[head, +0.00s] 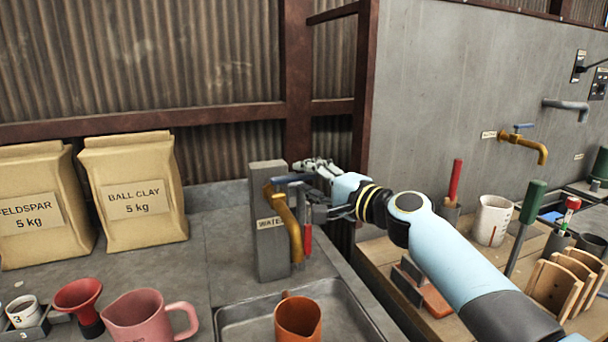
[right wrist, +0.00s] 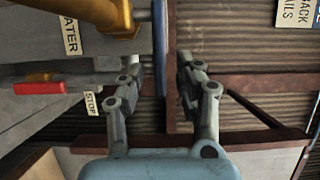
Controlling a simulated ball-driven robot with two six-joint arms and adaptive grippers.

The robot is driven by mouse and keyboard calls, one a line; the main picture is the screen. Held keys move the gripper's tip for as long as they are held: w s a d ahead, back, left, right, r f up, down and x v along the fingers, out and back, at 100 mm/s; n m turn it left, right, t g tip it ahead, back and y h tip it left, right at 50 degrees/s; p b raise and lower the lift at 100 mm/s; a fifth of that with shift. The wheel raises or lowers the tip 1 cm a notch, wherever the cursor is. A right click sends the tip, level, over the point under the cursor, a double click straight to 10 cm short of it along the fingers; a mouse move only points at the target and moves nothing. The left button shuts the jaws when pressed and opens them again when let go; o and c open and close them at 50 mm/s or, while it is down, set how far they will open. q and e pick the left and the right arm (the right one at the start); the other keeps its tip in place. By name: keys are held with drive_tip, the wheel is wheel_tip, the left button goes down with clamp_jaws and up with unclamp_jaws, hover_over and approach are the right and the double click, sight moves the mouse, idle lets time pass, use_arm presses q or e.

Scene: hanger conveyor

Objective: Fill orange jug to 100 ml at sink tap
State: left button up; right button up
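The orange jug (head: 298,318) stands upright in the sink basin (head: 237,318), below the brass tap spout (head: 294,235). Its lower part is cut off by the picture edge, and I cannot tell any water level in it. No stream shows from the spout. The tap is on a grey post (head: 270,180) labelled WATER and has a blue lever (head: 293,178). My right gripper (head: 318,190) is at the lever's right end. In the right wrist view my right gripper (right wrist: 158,68) is open, with the blue lever (right wrist: 159,40) between and ahead of its fingertips. My left gripper is out of view.
A red-handled lever (head: 307,240) hangs beside the post; a STOP label (right wrist: 92,104) shows near it. A pink jug (head: 145,318), red funnel (head: 78,298) and clay bags (head: 135,195) stand left. A white measuring jug (head: 491,220) and tools stand on the right bench.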

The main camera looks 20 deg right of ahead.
drive_tip(key=shift+w+a, duration=0.3)
drive_tip(key=shift+w, duration=0.35)
drive_tip(key=shift+c, duration=1)
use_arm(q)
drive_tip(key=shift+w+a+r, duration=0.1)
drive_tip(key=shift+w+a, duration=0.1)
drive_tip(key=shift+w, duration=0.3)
use_arm(e)
clamp_jaws()
drive_tip(key=shift+s, duration=0.1)
